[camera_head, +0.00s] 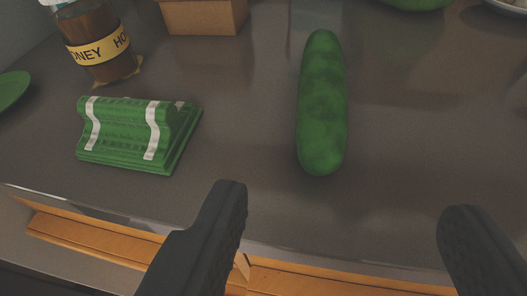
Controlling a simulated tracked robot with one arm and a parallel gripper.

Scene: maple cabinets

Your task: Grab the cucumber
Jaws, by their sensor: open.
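The green cucumber (322,105) lies on the dark grey countertop (240,130), its long side pointing away from me. It is in the upper middle of the view and fully visible. My gripper (345,215) is open and empty in the lower part of the view, with its two dark fingers wide apart. The cucumber appears beyond the fingertips, between them in the picture, and nothing touches it.
A green box-shaped item with white bands (135,135) lies left of the cucumber. A honey jar (95,45) and a brown box (203,14) stand behind it. A green plate-like object (10,90) is at the far left. Wooden drawers (100,245) lie below the counter's front edge.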

